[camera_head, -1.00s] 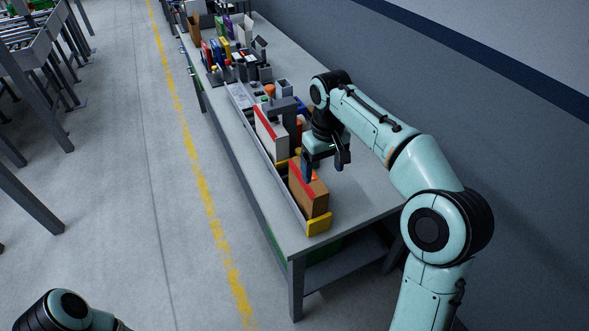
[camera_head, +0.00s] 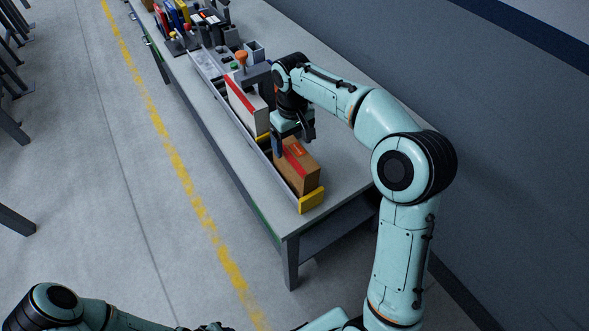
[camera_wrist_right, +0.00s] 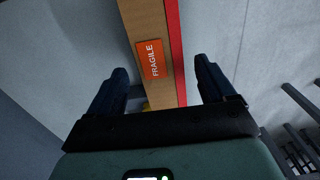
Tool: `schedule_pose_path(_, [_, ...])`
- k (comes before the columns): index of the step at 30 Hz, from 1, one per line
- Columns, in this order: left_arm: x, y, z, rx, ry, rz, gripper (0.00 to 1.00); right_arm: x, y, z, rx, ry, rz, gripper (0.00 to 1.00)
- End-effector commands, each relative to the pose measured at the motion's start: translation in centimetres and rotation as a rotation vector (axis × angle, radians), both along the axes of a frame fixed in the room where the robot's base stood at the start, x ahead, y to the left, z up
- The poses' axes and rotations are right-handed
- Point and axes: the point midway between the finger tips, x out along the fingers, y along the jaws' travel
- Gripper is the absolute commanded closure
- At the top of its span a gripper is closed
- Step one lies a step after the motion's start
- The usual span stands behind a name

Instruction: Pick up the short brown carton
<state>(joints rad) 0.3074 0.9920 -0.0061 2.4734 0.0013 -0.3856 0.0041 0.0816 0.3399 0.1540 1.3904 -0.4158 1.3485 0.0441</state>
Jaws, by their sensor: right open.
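The short brown carton (camera_head: 297,169) with red tape stands at the near end of a long rack on the bench. In the right wrist view the carton (camera_wrist_right: 146,22) shows its orange FRAGILE label and a red edge. My right gripper (camera_head: 292,141) is at the carton's far upper end, open. In the wrist view its two dark fingers (camera_wrist_right: 162,75) lie on either side of the carton, with gaps and nothing gripped. My left arm shows at the bottom left; its gripper is at most a dark sliver at the bottom edge.
A white carton with red tape (camera_head: 247,107) stands just behind in the same rack. A yellow end piece (camera_head: 312,200) closes the rack's near end. Bins and an orange-topped item (camera_head: 241,57) stand farther back. The bench top right of the rack (camera_head: 345,165) is clear.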

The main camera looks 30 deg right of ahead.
Motion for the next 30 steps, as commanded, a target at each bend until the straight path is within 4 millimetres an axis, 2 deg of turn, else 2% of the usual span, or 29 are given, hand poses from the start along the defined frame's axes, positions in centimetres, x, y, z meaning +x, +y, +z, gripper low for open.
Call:
schedule_pose_path(5, [-0.7,0.0,-0.8,0.0,0.008,0.0,0.57,-0.8,0.0,-2.8,0.0,0.006,-0.001,0.17])
schedule_pose_path(9, [-0.9,0.0,-1.0,0.0,0.01,0.0,0.57,-0.8,0.0,-4.5,0.0,0.003,-0.001,0.17])
schedule_pose_path(18, [-0.9,0.0,-1.0,0.0,0.01,0.0,0.57,-0.7,0.0,-4.9,0.0,0.0,-0.001,0.17])
schedule_pose_path(20, [-0.9,0.0,-1.0,0.0,0.01,0.0,0.57,-0.7,0.0,-4.9,0.0,0.001,-0.001,0.33])
schedule_pose_path(25, [-0.9,0.0,-1.0,0.0,0.01,0.0,0.57,-0.7,0.0,-4.9,0.0,0.001,-0.001,0.89])
schedule_pose_path(30, [-0.9,0.0,-1.0,0.0,0.01,0.0,0.57,-0.7,0.0,-4.8,0.0,0.001,-0.001,0.89])
